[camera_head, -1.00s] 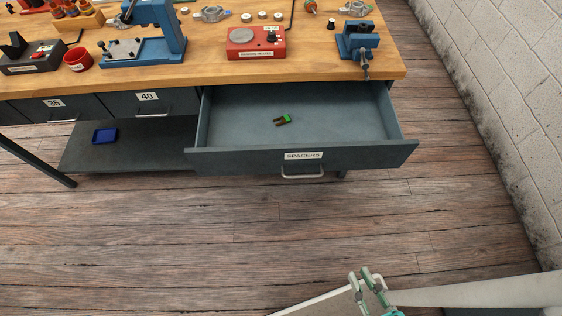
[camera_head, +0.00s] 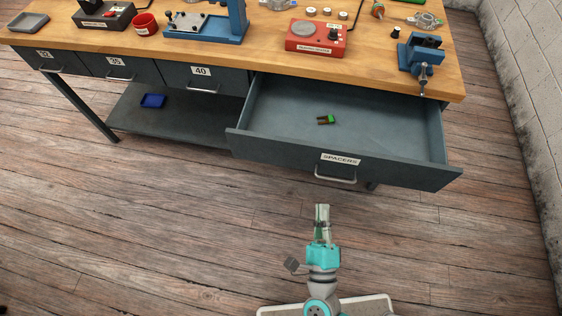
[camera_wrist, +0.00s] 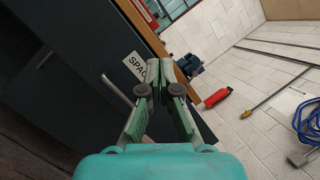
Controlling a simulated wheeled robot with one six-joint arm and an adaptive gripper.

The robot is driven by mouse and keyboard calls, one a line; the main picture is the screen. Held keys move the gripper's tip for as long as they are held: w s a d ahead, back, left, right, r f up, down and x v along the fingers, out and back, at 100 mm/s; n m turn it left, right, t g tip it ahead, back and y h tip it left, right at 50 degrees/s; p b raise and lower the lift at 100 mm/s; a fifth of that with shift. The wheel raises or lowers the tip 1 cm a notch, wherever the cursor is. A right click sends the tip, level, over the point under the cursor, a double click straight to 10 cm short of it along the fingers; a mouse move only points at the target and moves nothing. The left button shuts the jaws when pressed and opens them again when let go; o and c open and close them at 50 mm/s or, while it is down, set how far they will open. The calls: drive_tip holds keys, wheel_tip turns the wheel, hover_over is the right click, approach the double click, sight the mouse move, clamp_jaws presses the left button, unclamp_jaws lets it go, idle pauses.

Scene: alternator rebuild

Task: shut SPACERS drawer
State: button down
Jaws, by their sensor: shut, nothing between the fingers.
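The SPACERS drawer (camera_head: 397,171) is pulled far out from under the right part of the workbench. Its front bears a white SPACERS label (camera_head: 341,159) and a metal bar handle (camera_head: 336,175). A small green and brown item (camera_head: 326,119) lies on the drawer floor. My gripper (camera_head: 322,208) is shut and empty, in front of the drawer and a little left of the handle in the head view, apart from it. In the wrist view, my gripper (camera_wrist: 163,85) points toward the drawer front, with the label (camera_wrist: 135,68) and handle (camera_wrist: 117,91) just left of the fingers.
The wooden workbench (camera_head: 270,45) carries a red scale-like box (camera_head: 316,37), a blue vise (camera_head: 421,58) and a blue press (camera_head: 205,27). Drawer 40 (camera_head: 203,80) beside it is shut. A brick wall (camera_head: 518,80) stands at the right. The floor before the drawer is clear.

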drive_tip(key=w+a+f+m+g+h, duration=0.2)
drive_tip(key=w+a+f+m, duration=0.3)
drive_tip(key=a+m, duration=0.35)
drive_tip(key=m+g, duration=0.2)
drive_tip(key=m, duration=0.3)
approach(277, 155)
drive_tip(key=shift+h, duration=0.4)
drive_tip(key=x, duration=0.7)
drive_tip(key=shift+w+a+f, duration=0.15)
drive_tip(key=shift+a+f, duration=0.05)
drive_tip(key=shift+f, duration=0.05)
